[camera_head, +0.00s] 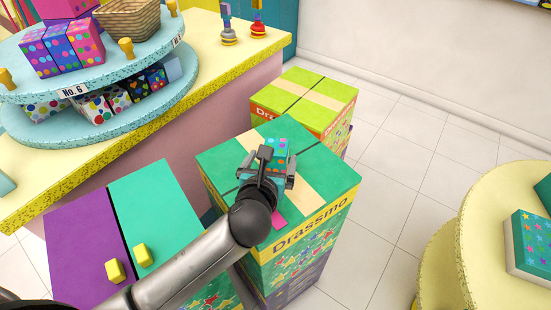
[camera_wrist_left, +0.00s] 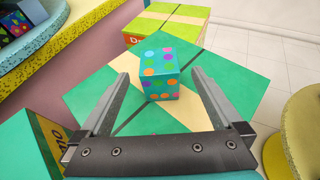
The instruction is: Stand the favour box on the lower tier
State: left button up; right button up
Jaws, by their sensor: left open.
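The favour box (camera_head: 279,150) is a small teal box with coloured dots, upright on top of the green carton (camera_head: 330,183). It also shows in the left wrist view (camera_wrist_left: 159,70). My left gripper (camera_head: 267,170) is open and empty over the carton. In the left wrist view its fingers (camera_wrist_left: 160,85) lie to either side of the box, with gaps on both sides. The light-blue lower tier (camera_head: 75,138) is at the left on the yellow counter. Several patterned boxes stand on it under the upper tier (camera_head: 110,72). My right gripper is out of view.
The upper tier holds dotted boxes (camera_head: 62,47) and a wicker basket (camera_head: 128,18). A purple and green carton (camera_head: 80,235) with yellow blocks is front left. A lime carton (camera_head: 325,90) stands behind. A round yellow table (camera_head: 485,225) is at right. Open floor (camera_head: 405,150) lies between.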

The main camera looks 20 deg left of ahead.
aim_at(276, 146)
pick_arm(q)
jog(key=shift+b+x, duration=0.95)
jog(key=shift+x, duration=2.55)
jog(key=shift+r, duration=0.1)
jog(key=c, duration=1.5)
